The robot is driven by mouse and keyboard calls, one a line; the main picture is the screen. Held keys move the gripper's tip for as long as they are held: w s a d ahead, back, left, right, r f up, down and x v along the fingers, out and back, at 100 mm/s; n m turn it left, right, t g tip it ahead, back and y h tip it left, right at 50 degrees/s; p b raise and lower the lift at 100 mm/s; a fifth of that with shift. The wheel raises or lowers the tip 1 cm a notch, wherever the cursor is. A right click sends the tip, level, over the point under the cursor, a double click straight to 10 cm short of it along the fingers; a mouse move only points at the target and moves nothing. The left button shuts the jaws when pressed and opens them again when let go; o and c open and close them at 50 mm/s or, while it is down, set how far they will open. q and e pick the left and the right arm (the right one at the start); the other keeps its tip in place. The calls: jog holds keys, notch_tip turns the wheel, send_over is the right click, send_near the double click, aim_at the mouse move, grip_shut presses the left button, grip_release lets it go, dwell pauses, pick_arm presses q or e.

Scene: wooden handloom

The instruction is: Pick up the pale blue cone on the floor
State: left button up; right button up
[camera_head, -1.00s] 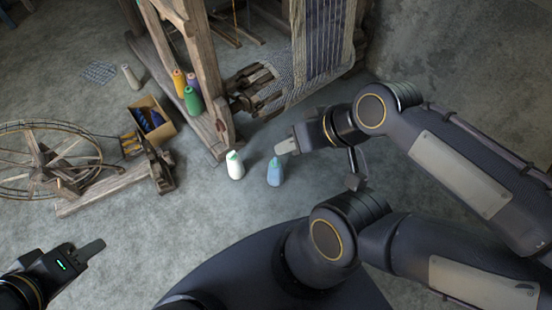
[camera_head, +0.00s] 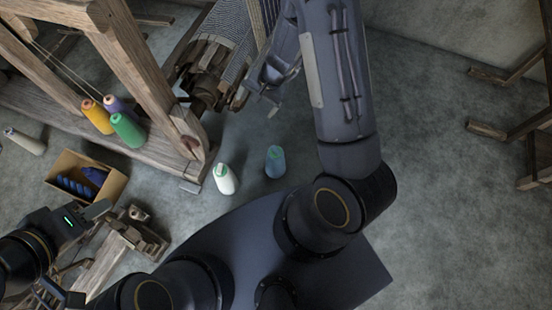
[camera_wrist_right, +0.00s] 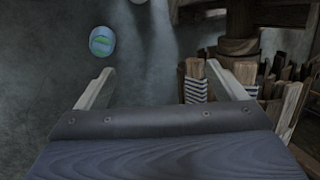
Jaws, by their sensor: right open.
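The pale blue cone (camera_head: 275,162) stands upright on the grey floor in the head view, right of a white cone (camera_head: 224,179). In the head view my right arm reaches up past the blue cone's right side, and the gripper end is partly hidden near the loom. My left gripper (camera_head: 95,211) is at lower left, away from the cones; only one finger shows clearly.
The wooden loom (camera_head: 135,70) stands at upper left, with orange (camera_head: 97,116), green (camera_head: 128,130) and purple cones on its base. A cardboard box (camera_head: 62,190) sits below it. Worn wooden pieces also crowd the right of the wrist view. The floor at right is largely clear.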

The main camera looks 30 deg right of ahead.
jog(key=m+g+h+b, duration=0.1)
jog(key=h+b, duration=0.1)
jog(key=b, duration=0.2)
send_over(275, 155)
jog(key=w, duration=0.5)
notch_tip(275, 155, down, 17)
jog(key=shift+g+h, duration=0.6)
jog(key=shift+h, duration=0.3)
jog(key=f, duration=0.3)
jog(key=s+d+f+b, duration=0.1)
jog(key=f, duration=0.2)
jog(key=s+f+b, duration=0.1)
jog(key=f, duration=0.3)
jog(key=shift+s+d, duration=0.2)
jog(key=shift+d, duration=0.15)
jog(key=f+b, duration=0.1)
jog(key=f, duration=0.1)
jog(key=s+f+b, duration=0.1)
jog(key=f, duration=0.1)
jog(key=f+b, duration=0.1)
jog(key=f, duration=0.1)
jog(key=shift+s+a+f, duration=0.15)
jog(key=shift+a, duration=0.2)
jog(key=shift+f+b, duration=0.3)
jog(key=shift+f, duration=0.15)
pick_arm(q)
notch_tip(275, 155, down, 12)
jog(key=shift+w+r, duration=0.15)
